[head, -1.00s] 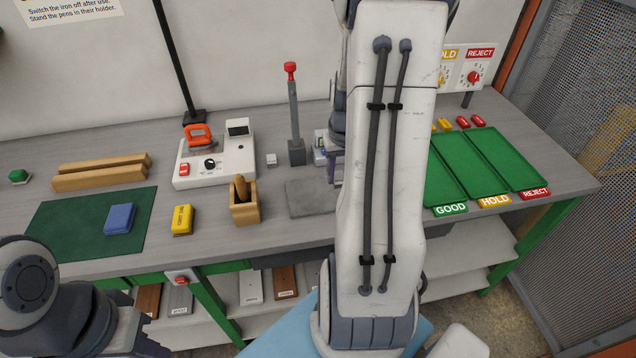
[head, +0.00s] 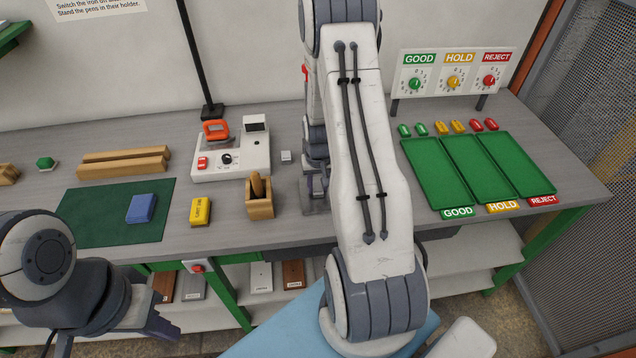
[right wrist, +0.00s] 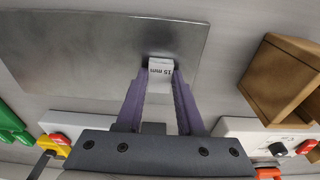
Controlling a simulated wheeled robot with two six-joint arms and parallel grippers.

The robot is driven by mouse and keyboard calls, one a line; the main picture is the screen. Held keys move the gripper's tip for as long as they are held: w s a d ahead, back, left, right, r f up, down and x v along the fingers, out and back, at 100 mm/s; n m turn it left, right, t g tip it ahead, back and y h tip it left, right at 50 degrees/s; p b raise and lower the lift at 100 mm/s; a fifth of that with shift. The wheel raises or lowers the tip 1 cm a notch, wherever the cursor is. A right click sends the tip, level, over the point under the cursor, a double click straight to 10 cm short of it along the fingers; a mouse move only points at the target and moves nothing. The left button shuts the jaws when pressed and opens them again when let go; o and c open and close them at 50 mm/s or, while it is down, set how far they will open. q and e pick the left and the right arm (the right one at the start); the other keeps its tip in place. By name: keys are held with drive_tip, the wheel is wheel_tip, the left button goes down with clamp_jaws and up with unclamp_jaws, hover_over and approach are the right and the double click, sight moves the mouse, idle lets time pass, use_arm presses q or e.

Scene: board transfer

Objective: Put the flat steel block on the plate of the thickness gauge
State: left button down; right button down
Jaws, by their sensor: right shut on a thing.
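My right gripper (right wrist: 160,82) is shut on a small pale block (right wrist: 161,66) with "15 mm" on its face; I take it for the flat steel block. Beyond it in the right wrist view lies a broad grey plate (right wrist: 70,50). I cannot tell whether block and plate touch. In the head view my right gripper (head: 315,195) is low over the bench, and my right arm hides most of the thickness gauge and the plate. My left gripper (head: 165,325) is at the lower left, away from the bench things, its fingertips unclear.
A wooden pen holder (head: 260,208) stands left of my right gripper, and also shows in the right wrist view (right wrist: 285,80). A soldering station (head: 235,165), a yellow block (head: 200,211) and a blue block (head: 141,208) are further left. Green trays (head: 435,172) lie to the right.

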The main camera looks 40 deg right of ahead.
drive_tip(key=shift+f, duration=0.1)
drive_tip(key=c, duration=0.5)
unclamp_jaws()
